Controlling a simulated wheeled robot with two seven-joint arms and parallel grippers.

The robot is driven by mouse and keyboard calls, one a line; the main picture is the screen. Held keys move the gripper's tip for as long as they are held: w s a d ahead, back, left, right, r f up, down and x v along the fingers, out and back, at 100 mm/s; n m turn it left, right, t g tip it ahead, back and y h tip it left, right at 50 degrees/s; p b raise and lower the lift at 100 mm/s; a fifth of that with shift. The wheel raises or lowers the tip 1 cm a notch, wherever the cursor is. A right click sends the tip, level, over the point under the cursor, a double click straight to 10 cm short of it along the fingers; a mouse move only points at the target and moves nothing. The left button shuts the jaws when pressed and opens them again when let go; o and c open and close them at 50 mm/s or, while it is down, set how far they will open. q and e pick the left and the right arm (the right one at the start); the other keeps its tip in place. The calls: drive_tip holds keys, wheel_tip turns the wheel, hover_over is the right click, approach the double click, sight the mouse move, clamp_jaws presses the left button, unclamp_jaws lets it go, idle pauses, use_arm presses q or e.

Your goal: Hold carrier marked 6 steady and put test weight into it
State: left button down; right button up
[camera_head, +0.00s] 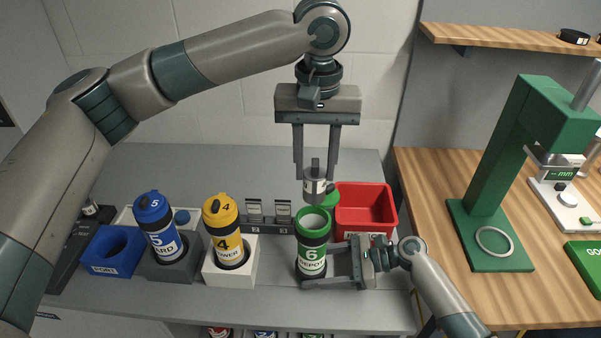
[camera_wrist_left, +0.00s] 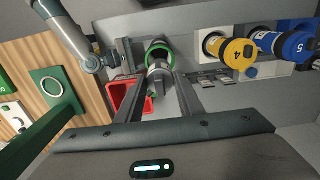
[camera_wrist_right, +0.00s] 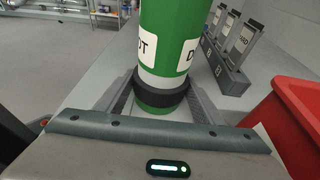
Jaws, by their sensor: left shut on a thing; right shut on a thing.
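The carrier marked 6 (camera_head: 312,246) is a green and white tube, open at the top, standing upright on the grey bench. My right gripper (camera_head: 332,268) is shut on it low down; the right wrist view shows its fingers either side of the dark band on the carrier (camera_wrist_right: 162,92). The test weight (camera_head: 315,187) is a grey metal cylinder with a narrow dark top. My left gripper (camera_head: 315,170) is shut on it and holds it upright just above the carrier's mouth. In the left wrist view the weight (camera_wrist_left: 160,78) overlaps the green rim (camera_wrist_left: 158,47).
A red bin (camera_head: 366,208) stands close behind and right of the carrier, with a green lid-like piece (camera_head: 331,196) beside it. Yellow carrier 4 (camera_head: 220,232) and blue carrier 5 (camera_head: 156,226) stand to the left. A green press (camera_head: 490,175) is on the wooden table at right.

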sight(313, 203)
use_arm(q)
drive_tip(key=shift+f, duration=0.1)
idle(0.3)
drive_tip(key=shift+f, duration=2.3)
drive_tip(key=shift+f, duration=0.15)
drive_tip(key=shift+f, duration=2.4)
drive_tip(key=shift+f, duration=0.15)
drive_tip(key=c, duration=1.1)
unclamp_jaws()
